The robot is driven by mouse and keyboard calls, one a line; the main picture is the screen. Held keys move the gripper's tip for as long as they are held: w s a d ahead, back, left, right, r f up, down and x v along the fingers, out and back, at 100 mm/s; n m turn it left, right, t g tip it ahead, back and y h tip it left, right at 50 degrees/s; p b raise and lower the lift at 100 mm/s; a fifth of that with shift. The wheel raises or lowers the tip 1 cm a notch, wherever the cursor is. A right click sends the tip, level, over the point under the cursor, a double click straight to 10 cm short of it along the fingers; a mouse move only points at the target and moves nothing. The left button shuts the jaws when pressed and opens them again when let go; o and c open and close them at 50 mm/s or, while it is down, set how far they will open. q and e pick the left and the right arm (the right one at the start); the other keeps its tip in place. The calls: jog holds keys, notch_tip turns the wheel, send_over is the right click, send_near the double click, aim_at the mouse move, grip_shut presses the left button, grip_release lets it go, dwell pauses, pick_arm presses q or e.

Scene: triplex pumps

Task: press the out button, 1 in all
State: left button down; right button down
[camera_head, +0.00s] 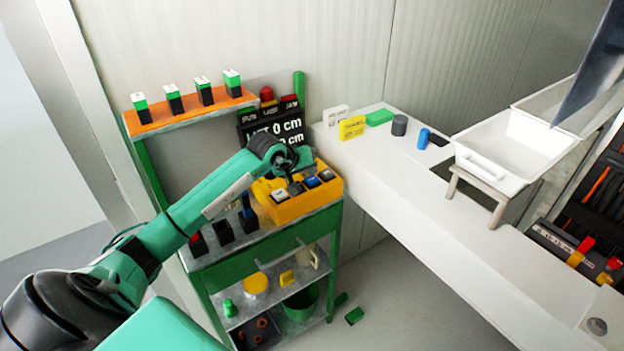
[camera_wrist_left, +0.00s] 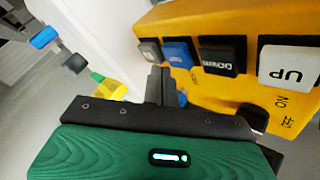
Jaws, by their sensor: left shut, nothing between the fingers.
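A yellow control box (camera_head: 300,205) sits on top of the green cart, with a row of square buttons along it. In the left wrist view, the yellow box (camera_wrist_left: 215,85) carries a white button marked UP (camera_wrist_left: 290,65), a black button marked DOWN (camera_wrist_left: 218,55), a blue button (camera_wrist_left: 178,52) and a small greyish button (camera_wrist_left: 149,50). The labels of the last two are too small to read, so I cannot tell which is the out button. My left gripper (camera_head: 287,180) is shut and empty above the box; its fingers (camera_wrist_left: 160,85) point towards the far buttons. My right gripper is out of view.
A dark display (camera_head: 275,130) reading 0 cm stands behind the box. An orange shelf (camera_head: 190,117) with several green-topped blocks is at upper left. A white counter (camera_head: 420,205) runs to the right, with a white tray (camera_head: 515,145) on a stand.

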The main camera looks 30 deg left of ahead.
aim_at(310, 181)
pick_arm(q)
jog(key=shift+f, duration=0.1)
dwell(0.7)
jog(key=shift+f+b, duration=0.35)
jog(key=shift+b, duration=0.4)
jog(key=shift+f+b, duration=0.55)
jog(key=shift+b, duration=0.1)
dwell(0.5)
jog(key=shift+r, duration=0.95)
jog(key=shift+r+p, duration=0.85)
jog(key=shift+r, duration=1.65)
